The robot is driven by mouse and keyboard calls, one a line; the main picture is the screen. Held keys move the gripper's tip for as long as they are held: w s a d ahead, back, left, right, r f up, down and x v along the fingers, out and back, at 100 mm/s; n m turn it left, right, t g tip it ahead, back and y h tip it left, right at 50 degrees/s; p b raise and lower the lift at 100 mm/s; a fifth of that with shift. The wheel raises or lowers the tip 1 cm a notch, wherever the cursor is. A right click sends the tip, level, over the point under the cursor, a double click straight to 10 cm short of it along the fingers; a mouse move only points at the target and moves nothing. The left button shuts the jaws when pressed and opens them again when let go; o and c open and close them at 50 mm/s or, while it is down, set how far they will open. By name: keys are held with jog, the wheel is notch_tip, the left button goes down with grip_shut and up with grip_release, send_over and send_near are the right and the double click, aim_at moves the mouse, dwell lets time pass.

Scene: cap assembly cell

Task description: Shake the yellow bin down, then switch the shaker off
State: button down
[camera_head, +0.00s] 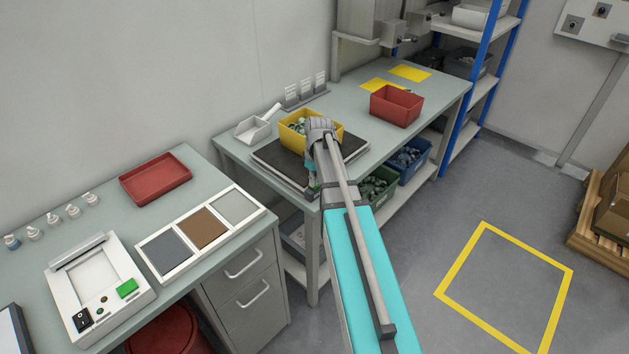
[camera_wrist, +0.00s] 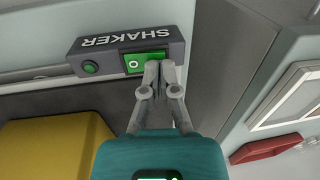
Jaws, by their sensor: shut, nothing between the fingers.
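The yellow bin (camera_head: 291,139) stands upright on the dark top of the shaker (camera_head: 270,158), with grey-green parts inside it. My arm hides its right side. In the wrist view the bin (camera_wrist: 58,150) is at the lower left. The shaker's control box (camera_wrist: 120,46) reads SHAKER upside down. It carries a green rocker switch (camera_wrist: 138,62) with a white ring mark and a round green button or lamp (camera_wrist: 90,67). My gripper (camera_wrist: 160,66) is shut and empty, its fingertips over the right end of the switch. I cannot tell whether they touch it.
A white scoop (camera_head: 254,130) lies left of the shaker and a red bin (camera_head: 397,105) stands to its right on the same bench. Bins of parts (camera_head: 376,188) sit on the shelf below. The left bench holds a red tray (camera_head: 156,178) and a white device (camera_head: 98,285).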

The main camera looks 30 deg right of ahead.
jog(key=shift+f, duration=0.1)
dwell(0.3)
jog(key=shift+s+a+f, duration=0.1)
jog(key=shift+a+f, duration=0.05)
jog(key=shift+f, duration=0.05)
jog(key=shift+h, duration=0.3)
jog(key=shift+r, duration=0.1)
jog(key=shift+w+d+r, duration=0.15)
jog(key=shift+d, duration=0.25)
jog(key=shift+w+d+r, duration=0.1)
jog(key=shift+w+d, duration=0.05)
jog(key=shift+d, duration=0.2)
jog(key=shift+r, duration=0.1)
notch_tip(320, 180, up, 14)
jog(key=a+p, duration=0.1)
jog(key=p, duration=1.3)
jog(key=shift+s+a, duration=0.25)
jog(key=shift+a, duration=0.05)
